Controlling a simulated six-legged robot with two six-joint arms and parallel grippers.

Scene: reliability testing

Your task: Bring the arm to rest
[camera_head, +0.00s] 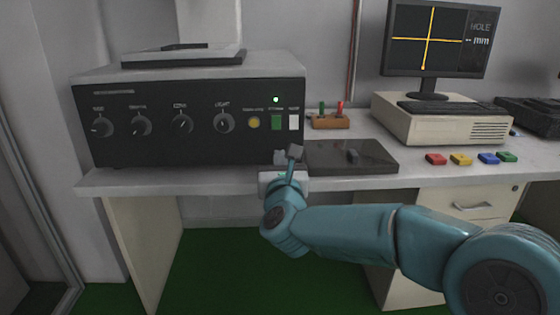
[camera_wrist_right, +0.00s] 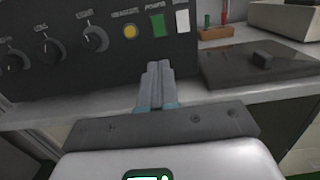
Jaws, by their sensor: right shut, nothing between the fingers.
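My right arm (camera_head: 345,232) comes in from the right in the head view and reaches to the front edge of the bench. My right gripper (camera_head: 289,157) is in front of the black control box, near its lower right corner. In the right wrist view the two fingers of the gripper (camera_wrist_right: 156,88) are together, with nothing between them. They point toward the front panel of the control box (camera_head: 188,125), below its yellow and green buttons. I cannot tell from these views whether the fingertips touch anything. My left gripper does not show.
A dark flat plate with a small block (camera_head: 350,156) lies right of the gripper. Behind it is a wooden holder (camera_head: 330,122) with green and red pieces. A monitor (camera_head: 440,38) stands on a beige case at right. Several coloured buttons (camera_head: 461,159) lie near the front edge.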

